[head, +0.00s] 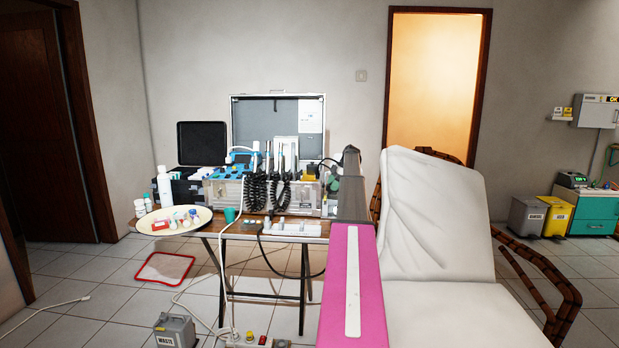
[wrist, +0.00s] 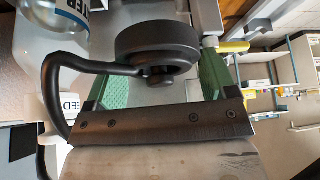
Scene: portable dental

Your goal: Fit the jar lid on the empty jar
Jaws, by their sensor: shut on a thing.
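In the wrist view my gripper (wrist: 165,80) shows its two green-padded fingers, apart, with a dark round lid (wrist: 155,40) between them. The lid has a short stub on its near side, and a dark curved hose or cable (wrist: 85,64) loops left from there. A clear jar (wrist: 50,35) with a partly cut-off label stands at the upper left, beside the lid and apart from it. It looks empty where visible. In the head view my own arm hides most of my gripper, by the right side of the open case, and I cannot make out the lid or jar there.
The open metal case (head: 228,192) with dental instruments and coiled cords stands on the folding table (head: 215,228). A round tray (head: 150,228) of small items sits at its left. The white reclining chair (head: 435,230) is close on the right. Cables cross the floor.

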